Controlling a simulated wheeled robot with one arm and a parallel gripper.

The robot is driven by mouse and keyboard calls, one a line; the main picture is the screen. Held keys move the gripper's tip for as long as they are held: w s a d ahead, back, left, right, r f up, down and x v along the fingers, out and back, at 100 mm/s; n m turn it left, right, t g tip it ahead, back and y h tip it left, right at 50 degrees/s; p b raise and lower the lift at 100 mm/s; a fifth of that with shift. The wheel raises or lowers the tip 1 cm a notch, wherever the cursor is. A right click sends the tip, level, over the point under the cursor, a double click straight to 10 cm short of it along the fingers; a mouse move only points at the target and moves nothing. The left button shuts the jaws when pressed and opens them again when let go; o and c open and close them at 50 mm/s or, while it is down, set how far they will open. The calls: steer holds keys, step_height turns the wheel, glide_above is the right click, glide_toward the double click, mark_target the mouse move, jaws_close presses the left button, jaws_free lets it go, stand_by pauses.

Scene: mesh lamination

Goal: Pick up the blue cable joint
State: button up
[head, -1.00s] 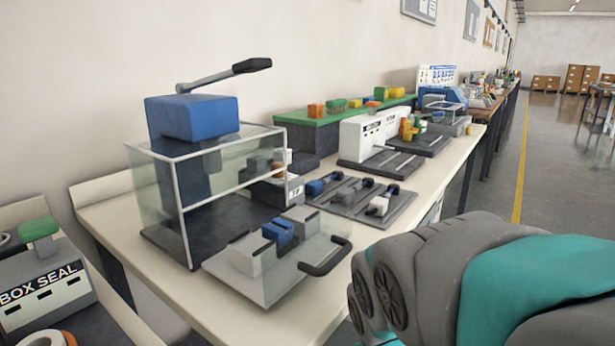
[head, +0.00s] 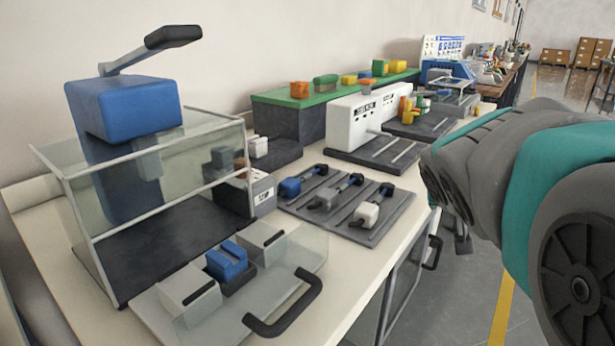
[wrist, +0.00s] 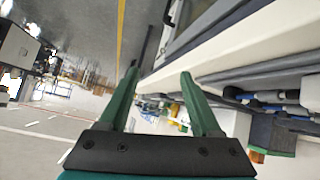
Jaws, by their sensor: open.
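The blue cable joint (head: 290,187) lies at the left of a dark grey slotted tray (head: 375,235) on the bench, in the head view. A grey joint (head: 322,200) and a white joint (head: 367,213) lie beside it on the same tray. My gripper (wrist: 160,75) shows in the wrist view with its two green fingers apart and nothing between them. It is out over the floor side of the bench edge, apart from the tray. The head view shows only my arm at the right, not the fingers. Blue parts at the wrist view's right edge are too small to identify surely.
A blue-headed lever press (head: 125,110) with clear guards stands at the left. In front of it, a fixture holds a blue block (head: 227,262) and has a black handle (head: 285,305). A white machine (head: 365,115) and green-topped block (head: 330,97) stand behind the tray.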

steer(key=w+r+t, duration=0.5)
steer(key=w+r, duration=0.4)
steer(key=r, duration=0.5)
steer(key=w+a+r+n+t+y, duration=0.25)
steer(key=a+r, duration=0.25)
steer(key=r, duration=0.3)
steer(key=w+a+r+n+t+y, duration=0.25)
steer(key=w+a+r, duration=0.2)
steer(key=r, duration=0.35)
steer(key=a+r+n+g+y, duration=0.1)
steer(key=a+r+n+y, duration=0.3)
steer(key=a, duration=0.4)
steer(key=a+r+n+y, duration=0.35)
steer(key=a+y, duration=0.25)
steer(key=a, duration=0.3)
steer(key=a+f+n+g+y, duration=0.2)
steer(key=a+f+n+g, duration=0.1)
steer(key=a, duration=0.2)
steer(key=m+g+h, duration=0.2)
steer(key=g+h, duration=0.6)
steer(key=g, duration=0.4)
glide_above(285, 179)
steer(key=s+d, duration=0.2)
steer(key=d, duration=0.1)
step_height(285, 179, down, 27)
steer(key=shift+n, duration=0.25)
steer(key=shift+x, duration=3.75)
steer(key=shift+s, duration=0.1)
